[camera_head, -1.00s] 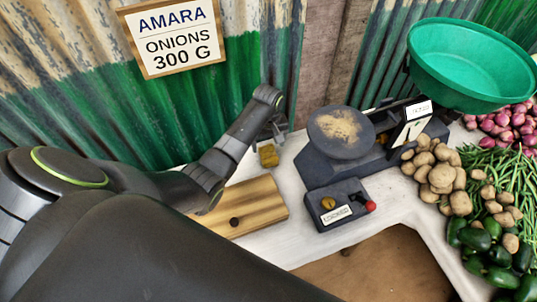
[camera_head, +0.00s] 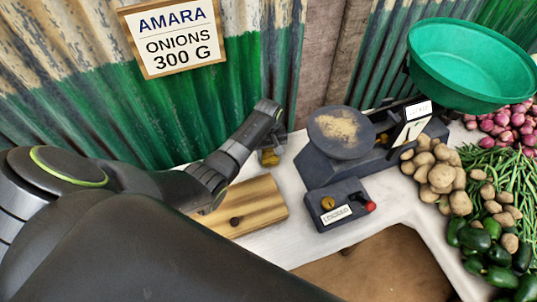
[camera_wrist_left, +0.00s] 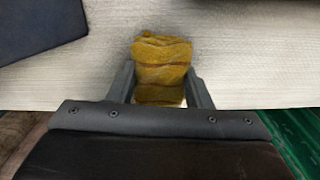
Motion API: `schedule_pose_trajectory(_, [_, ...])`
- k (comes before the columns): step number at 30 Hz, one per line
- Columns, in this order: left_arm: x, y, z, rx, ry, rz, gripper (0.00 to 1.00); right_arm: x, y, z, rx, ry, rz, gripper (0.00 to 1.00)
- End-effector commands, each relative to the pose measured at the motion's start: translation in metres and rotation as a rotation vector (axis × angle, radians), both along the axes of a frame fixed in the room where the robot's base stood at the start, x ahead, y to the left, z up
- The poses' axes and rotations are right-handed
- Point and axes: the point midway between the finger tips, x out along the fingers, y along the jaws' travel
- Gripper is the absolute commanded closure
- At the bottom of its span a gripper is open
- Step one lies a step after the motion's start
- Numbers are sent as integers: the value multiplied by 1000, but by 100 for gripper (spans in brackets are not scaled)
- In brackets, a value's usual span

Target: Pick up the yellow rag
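The yellow rag (camera_head: 270,157) is a small folded, mustard-coloured cloth on the white table, behind the wooden block. My left gripper (camera_head: 272,148) is low over it and partly covers it in the head view. In the left wrist view the rag (camera_wrist_left: 161,62) lies between the two spread fingers of the left gripper (camera_wrist_left: 160,78), one on each side. Its far part sticks out past the fingertips. The fingers are open around it; firm contact does not show. My right gripper is in neither view.
A wooden block (camera_head: 255,208) lies near the rag. A dark scale (camera_head: 322,168) with a dusty round pan (camera_head: 341,133) stands to the right, near a small dark box (camera_head: 337,214) with a red knob. Corrugated metal (camera_head: 170,120) rises behind. Vegetables (camera_head: 487,215) fill the far right.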

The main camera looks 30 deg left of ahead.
Motion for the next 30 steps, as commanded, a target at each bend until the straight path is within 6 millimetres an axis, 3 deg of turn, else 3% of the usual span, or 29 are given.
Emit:
schedule_pose_trajectory(4, [0, 0, 0, 0, 0, 0, 77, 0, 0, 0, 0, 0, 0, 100])
schedule_pose_trajectory(14, [1, 0, 8, 0, -3, 0, 77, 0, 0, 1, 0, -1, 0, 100])
schedule_pose_trajectory(30, [1, 1, 93, 1, -2, 1, 77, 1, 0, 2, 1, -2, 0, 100])
